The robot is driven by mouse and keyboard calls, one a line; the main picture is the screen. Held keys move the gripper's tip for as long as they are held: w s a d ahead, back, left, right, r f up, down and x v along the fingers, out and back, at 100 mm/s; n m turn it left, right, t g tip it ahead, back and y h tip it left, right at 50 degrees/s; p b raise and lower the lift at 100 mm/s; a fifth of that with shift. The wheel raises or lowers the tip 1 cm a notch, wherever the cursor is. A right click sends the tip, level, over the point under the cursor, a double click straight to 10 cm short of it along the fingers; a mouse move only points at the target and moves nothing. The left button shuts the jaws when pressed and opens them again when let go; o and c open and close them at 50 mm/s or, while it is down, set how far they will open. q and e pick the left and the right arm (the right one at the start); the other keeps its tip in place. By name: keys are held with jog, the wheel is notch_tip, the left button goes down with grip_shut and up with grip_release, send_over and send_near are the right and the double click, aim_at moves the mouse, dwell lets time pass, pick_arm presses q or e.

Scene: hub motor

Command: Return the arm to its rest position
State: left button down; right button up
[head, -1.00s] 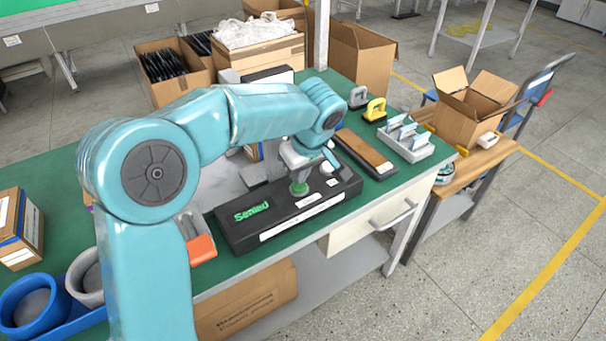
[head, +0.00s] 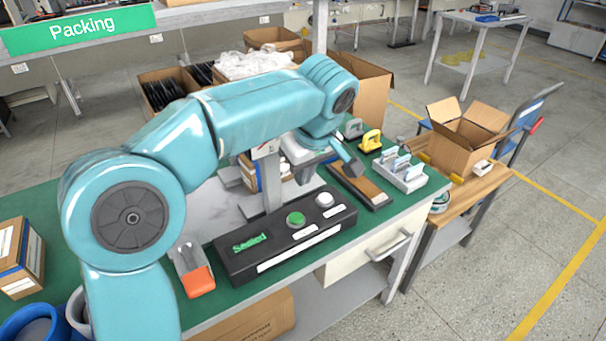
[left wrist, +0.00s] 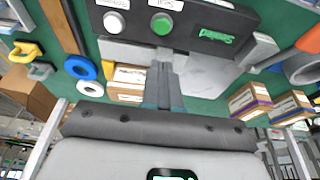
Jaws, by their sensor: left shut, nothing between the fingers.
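My left gripper (head: 353,166) is shut and empty, raised above the bench behind the black control box (head: 285,250). Its closed fingers also show in the left wrist view (left wrist: 165,88), apart from the box. The box has a green button (head: 296,218), a white button (head: 325,200) and a green "Sealed" sign (head: 249,243). In the left wrist view the green button (left wrist: 161,24) and white button (left wrist: 114,22) show near the top edge. My left arm crosses the head view and hides part of the bench. My right gripper is not in view.
An orange-tipped scoop (head: 198,280) lies left of the box. An open carton (head: 466,137) stands on the right side table.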

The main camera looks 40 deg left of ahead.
pick_arm(q)
jog(key=shift+f, duration=0.15)
dwell(0.5)
jog(key=s+d+f+m+g+h+p, duration=0.15)
jog(key=d+f+m, duration=0.3)
jog(key=f, duration=0.65)
jog(key=w+d+f+m+t+h+p, duration=0.1)
jog(key=d+f+m+h, duration=0.35)
jog(key=f, duration=0.75)
jog(key=s+d+f, duration=0.2)
jog(key=s+f, duration=0.2)
jog(key=s, duration=0.2)
jog(key=s+d+f+m+p, duration=0.1)
jog(key=s+d+f, duration=0.2)
jog(key=s+f, duration=0.2)
jog(key=s+d+f+m+h+p, duration=0.1)
jog(key=s+d+f, duration=0.2)
jog(key=s+f, duration=0.2)
jog(key=s, duration=0.3)
jog(key=shift+d+f, duration=0.2)
jog(key=shift+d, duration=0.05)
jog(key=shift+s+g, duration=0.1)
jog(key=shift+g, duration=0.15)
